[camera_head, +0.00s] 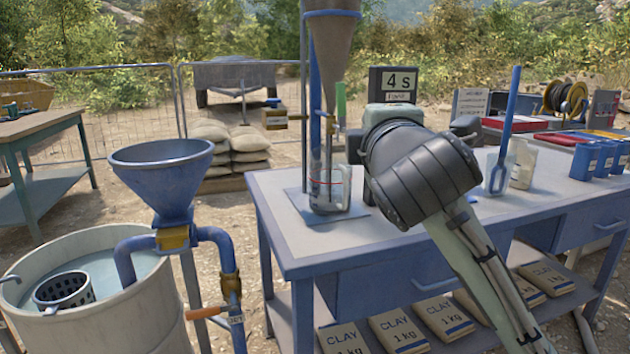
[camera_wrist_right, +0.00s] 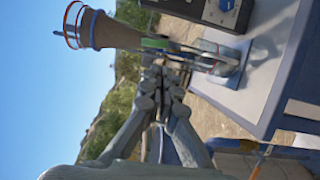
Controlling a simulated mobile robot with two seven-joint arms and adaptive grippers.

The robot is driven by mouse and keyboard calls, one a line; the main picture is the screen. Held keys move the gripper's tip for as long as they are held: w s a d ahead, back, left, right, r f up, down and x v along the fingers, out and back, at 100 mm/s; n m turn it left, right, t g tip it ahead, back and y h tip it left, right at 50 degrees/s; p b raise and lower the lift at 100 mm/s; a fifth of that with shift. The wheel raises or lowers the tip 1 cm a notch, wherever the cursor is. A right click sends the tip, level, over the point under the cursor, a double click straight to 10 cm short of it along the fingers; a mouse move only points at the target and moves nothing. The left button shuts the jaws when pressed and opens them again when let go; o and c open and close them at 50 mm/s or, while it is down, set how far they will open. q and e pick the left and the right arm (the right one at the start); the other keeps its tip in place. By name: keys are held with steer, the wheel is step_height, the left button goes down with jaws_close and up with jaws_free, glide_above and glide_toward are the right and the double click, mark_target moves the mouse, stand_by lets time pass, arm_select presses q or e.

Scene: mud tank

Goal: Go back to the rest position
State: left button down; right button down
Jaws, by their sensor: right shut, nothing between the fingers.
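My right arm (camera_head: 410,170) reaches in from the lower right over the blue-grey table, its wrist in front of the timer. Its gripper is mostly hidden behind the wrist in the head view. In the right wrist view, the right gripper (camera_wrist_right: 165,78) is shut and empty. The jug also shows in the head view (camera_head: 328,190), standing under the funnel (camera_head: 335,45). My left gripper is in neither view.
The table (camera_head: 300,235) carries a timer (camera_head: 393,83) reading "4 S", a blue paddle (camera_head: 506,130), a beaker (camera_head: 522,165) and blue containers (camera_head: 588,158). A blue hopper (camera_head: 162,170) and a mud tank (camera_head: 135,310) stand at left. Clay bags (camera_head: 400,330) lie on the lower shelf.

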steer(key=w+d+f+h, duration=0.2)
steer(key=d+h, duration=0.3)
steer(key=d, duration=0.8)
steer(key=w+d+f+m+g, duration=0.2)
steer(key=d+f+g, duration=0.15)
steer(key=f, duration=0.85)
steer(key=w+d+f+m+g, duration=0.1)
steer(key=d+f+m+g, duration=0.3)
steer(key=f, duration=0.9)
steer(key=s+d+f+m+g, duration=0.1)
steer(key=s+d+f, duration=0.2)
steer(key=f, duration=0.6)
steer(key=s+d+f+m, duration=0.1)
steer(key=s+d+f, duration=0.25)
steer(key=f, duration=0.45)
steer(key=s+d+f+m+g, duration=0.3)
steer(key=s+d+f, duration=0.3)
steer(key=s+f, duration=0.6)
steer(key=s+d+f+m+g, duration=0.3)
steer(key=s+d+f, duration=0.4)
steer(key=s+f, duration=0.55)
steer(key=s+a+f+m+y, duration=0.1)
steer(key=a+f+y, duration=0.1)
steer(key=a, duration=0.8)
steer(key=s+a+f+m+y, duration=0.1)
steer(key=a+f+y, duration=0.1)
steer(key=a, duration=0.9)
steer(key=shift+s+a+f+m, duration=0.15)
steer(key=shift+f+m, duration=0.15)
steer(key=shift+f, duration=0.35)
